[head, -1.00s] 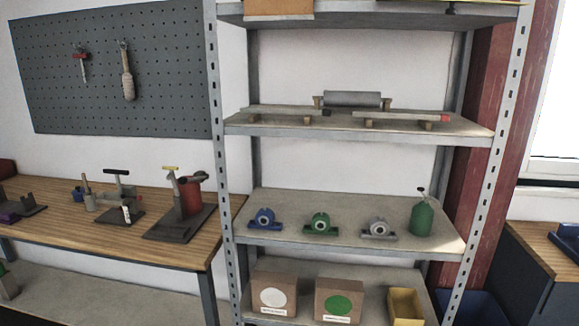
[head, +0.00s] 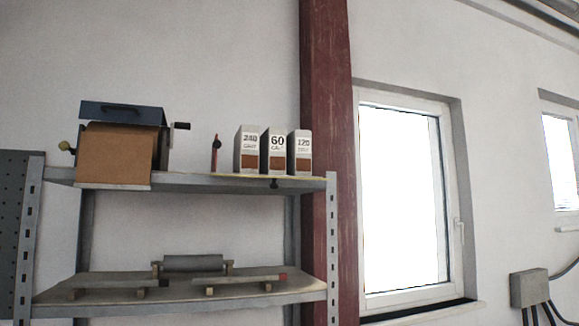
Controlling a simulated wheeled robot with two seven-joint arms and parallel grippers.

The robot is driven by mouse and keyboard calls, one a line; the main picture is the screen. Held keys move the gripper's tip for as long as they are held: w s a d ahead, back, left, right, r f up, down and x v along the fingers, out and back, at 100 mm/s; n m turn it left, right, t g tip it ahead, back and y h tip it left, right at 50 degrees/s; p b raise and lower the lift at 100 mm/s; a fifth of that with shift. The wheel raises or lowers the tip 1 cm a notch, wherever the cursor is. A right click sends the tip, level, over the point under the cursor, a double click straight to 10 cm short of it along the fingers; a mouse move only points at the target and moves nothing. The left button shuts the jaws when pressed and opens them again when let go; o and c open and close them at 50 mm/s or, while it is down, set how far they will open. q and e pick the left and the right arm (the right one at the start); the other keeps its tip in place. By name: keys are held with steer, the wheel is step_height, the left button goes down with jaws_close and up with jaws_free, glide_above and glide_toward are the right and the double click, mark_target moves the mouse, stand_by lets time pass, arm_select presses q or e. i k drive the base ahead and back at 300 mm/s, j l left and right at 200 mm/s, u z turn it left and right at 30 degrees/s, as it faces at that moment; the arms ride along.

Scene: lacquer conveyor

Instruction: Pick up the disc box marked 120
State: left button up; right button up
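The disc box marked 120 (head: 300,153) stands upright on the top shelf (head: 200,180) of the metal rack, near its right end. It is a narrow whitish box with a brown patch low on its front. It is the rightmost of three similar boxes; the box marked 60 (head: 274,152) is close on its left, and the box marked 240 (head: 248,150) is left of that. Neither of my grippers shows in the head view.
A small dark red item (head: 215,155) stands left of the boxes. A brown carton (head: 114,155) and a blue-grey case (head: 122,112) with a crank fill the shelf's left end. A red column (head: 327,100) rises just right of the boxes. The lower shelf holds a roller (head: 193,263).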

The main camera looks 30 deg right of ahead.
mark_target(299, 141)
steer(key=i+l+u, duration=0.15)
steer(key=l, duration=0.45)
steer(key=i+l+u, duration=0.1)
steer(key=l, duration=0.55)
steer(key=i+l+u, duration=0.15)
steer(key=l, duration=0.45)
steer(key=i+l+u, duration=0.1)
steer(key=l, duration=0.55)
